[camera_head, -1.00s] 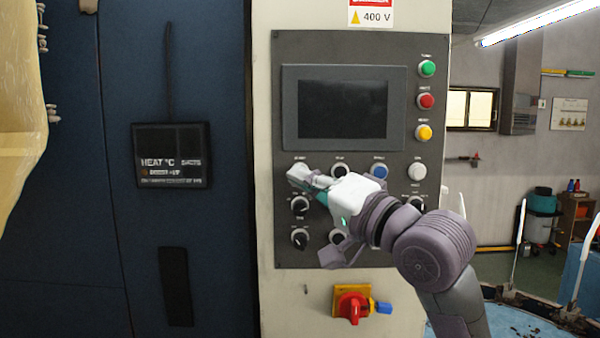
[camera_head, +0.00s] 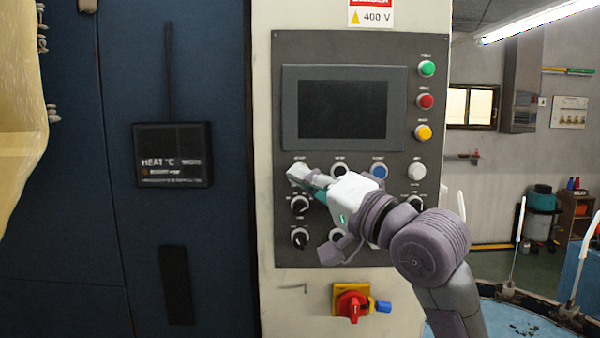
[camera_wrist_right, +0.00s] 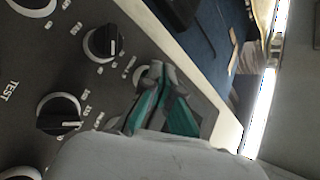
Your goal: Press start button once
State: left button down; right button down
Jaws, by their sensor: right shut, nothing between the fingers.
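The control panel (camera_head: 410,160) faces me, with a dark screen and rows of buttons and knobs. My right gripper (camera_head: 297,174) is shut and empty. Its tips are at the left end of the button row below the screen and hide most of the button there. In the right wrist view the shut teal fingers (camera_wrist_right: 157,75) point at a partly hidden round control (camera_wrist_right: 141,75). I cannot tell whether they touch it. The labels are too small to read, so I cannot tell which control is start. My left gripper is out of view.
A green button (camera_head: 427,68), a red button (camera_head: 425,101) and a yellow button (camera_head: 423,132) line the panel's right side. Black knobs (camera_head: 300,204) sit below the gripper. A red rotary switch (camera_head: 352,303) is lower down. A heat display (camera_head: 172,155) hangs at left.

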jog(key=shift+s, duration=0.8)
jog(key=s+p, duration=0.1)
jog(key=s, duration=0.4)
dwell(0.8)
